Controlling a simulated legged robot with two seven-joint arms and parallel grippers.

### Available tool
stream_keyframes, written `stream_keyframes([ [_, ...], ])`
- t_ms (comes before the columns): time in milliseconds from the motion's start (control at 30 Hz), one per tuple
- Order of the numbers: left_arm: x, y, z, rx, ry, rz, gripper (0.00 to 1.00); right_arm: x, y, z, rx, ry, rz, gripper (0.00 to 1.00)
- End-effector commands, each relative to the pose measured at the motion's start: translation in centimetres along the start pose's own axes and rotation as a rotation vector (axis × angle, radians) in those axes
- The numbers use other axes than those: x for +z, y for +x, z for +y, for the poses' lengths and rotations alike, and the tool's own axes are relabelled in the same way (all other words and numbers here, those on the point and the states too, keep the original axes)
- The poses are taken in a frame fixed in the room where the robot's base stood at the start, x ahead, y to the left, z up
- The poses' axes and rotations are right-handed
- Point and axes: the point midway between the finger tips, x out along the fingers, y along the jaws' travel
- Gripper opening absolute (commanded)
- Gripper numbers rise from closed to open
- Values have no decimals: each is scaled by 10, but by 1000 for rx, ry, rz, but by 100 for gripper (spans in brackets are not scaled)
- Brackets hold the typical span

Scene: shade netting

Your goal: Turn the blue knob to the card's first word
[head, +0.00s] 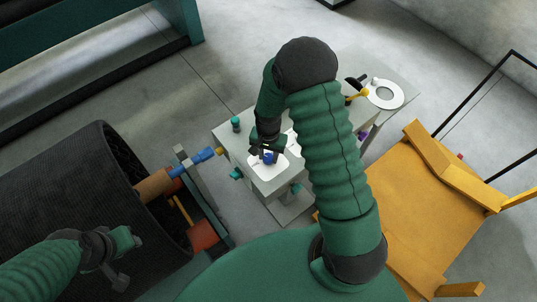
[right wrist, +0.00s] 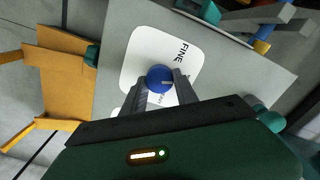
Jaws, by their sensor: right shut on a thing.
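The blue knob (right wrist: 159,77) sits on a white rounded plate (right wrist: 137,66) on a grey panel. The word FINE is printed on the plate, above and right of the knob in the right wrist view. Other lettering below the knob is partly hidden by my fingers. A pale line on the knob points right. My right gripper (right wrist: 162,88) is shut on the knob, one finger on each side. In the head view the knob (head: 269,157) shows just under my right gripper (head: 264,150). My left gripper (head: 128,262) is far left, away from the panel. I cannot make out a separate card.
Teal knobs (head: 235,124) stand around the grey box's edges. A dark netting roll (head: 75,185) is left, an orange chair (head: 425,205) right. My right arm hides part of the box.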

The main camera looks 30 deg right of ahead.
Motion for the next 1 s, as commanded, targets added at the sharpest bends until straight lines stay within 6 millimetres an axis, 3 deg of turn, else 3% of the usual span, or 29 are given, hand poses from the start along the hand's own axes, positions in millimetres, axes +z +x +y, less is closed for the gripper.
stream_keyframes([
  [600,0,2,0,0,0,0,36,-1,-2,-2,-2,-560,4,0],
  [1000,0,1,0,0,0,0,36,-1,-2,-1,-1,-761,5,0],
])
